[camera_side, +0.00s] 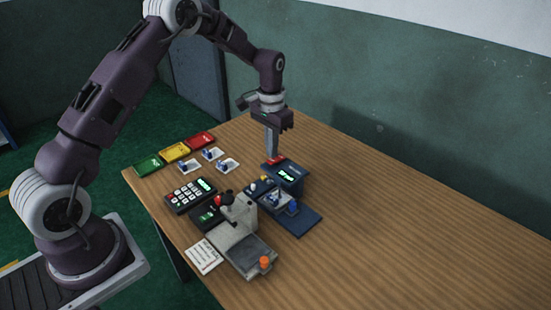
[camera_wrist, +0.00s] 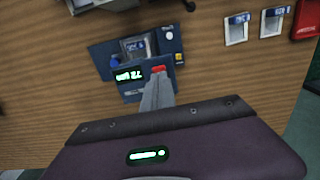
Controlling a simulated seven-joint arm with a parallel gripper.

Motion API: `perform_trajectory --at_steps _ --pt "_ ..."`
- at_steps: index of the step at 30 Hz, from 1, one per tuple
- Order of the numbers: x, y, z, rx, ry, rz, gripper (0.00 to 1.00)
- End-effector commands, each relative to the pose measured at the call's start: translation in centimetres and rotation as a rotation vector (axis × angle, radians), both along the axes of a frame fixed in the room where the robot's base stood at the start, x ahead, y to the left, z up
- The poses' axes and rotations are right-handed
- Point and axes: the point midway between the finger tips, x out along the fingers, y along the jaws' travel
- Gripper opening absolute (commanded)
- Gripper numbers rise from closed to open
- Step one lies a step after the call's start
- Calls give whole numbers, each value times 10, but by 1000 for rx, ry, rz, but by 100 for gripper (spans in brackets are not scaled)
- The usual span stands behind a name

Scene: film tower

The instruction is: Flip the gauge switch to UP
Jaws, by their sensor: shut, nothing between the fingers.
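The gauge (camera_side: 289,174) is a dark blue box with a lit display at the back of a blue base plate (camera_side: 304,220). In the wrist view the gauge display (camera_wrist: 129,76) is lit with digits. A small red part (camera_wrist: 158,69) sits beside the display; I cannot tell whether it is the switch or which way it is set. My gripper (camera_side: 273,153) points down with its fingers shut and empty. Its fingertips (camera_wrist: 158,84) are right at the red part, partly covering the gauge front; whether they touch is unclear.
A grey press-like device (camera_side: 238,240) with an orange knob (camera_side: 264,262) stands in front, beside a keypad (camera_side: 190,195) and a paper note (camera_side: 204,257). Green, yellow and red trays (camera_side: 174,152) and several white cards with blue pieces lie at the left. The table's right side is clear.

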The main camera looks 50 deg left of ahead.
Motion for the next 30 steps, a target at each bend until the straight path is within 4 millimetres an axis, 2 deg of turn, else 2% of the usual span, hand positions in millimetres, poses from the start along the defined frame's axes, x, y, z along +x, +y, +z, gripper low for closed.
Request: perform_trajectory --at_steps 30 --pt "0 0 -10 0 0 0 0"
